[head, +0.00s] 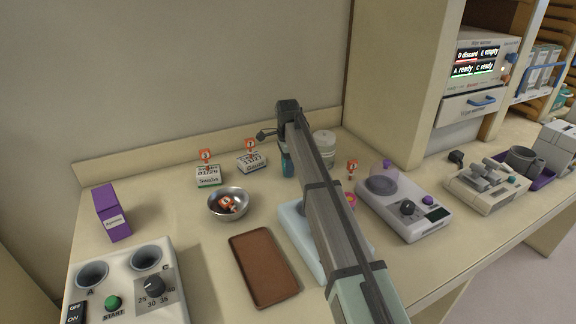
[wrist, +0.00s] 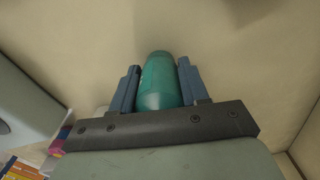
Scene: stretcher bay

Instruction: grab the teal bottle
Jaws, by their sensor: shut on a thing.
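The teal bottle (wrist: 160,82) shows in the wrist view between the two blue-grey fingers of my gripper (wrist: 158,85). The fingers are shut on its sides. In the head view a small part of the teal bottle (head: 288,165) shows below the dark wrist end of my arm, at the back of the counter. My arm hides most of it there. I cannot tell whether its base touches the counter.
A white jar (head: 324,142) stands right of the bottle. A card box (head: 252,161), a steel bowl (head: 229,202), a brown tray (head: 264,266) and a purple box (head: 112,212) lie to the left. A scale-like device (head: 405,205) stands right. The back wall is close behind.

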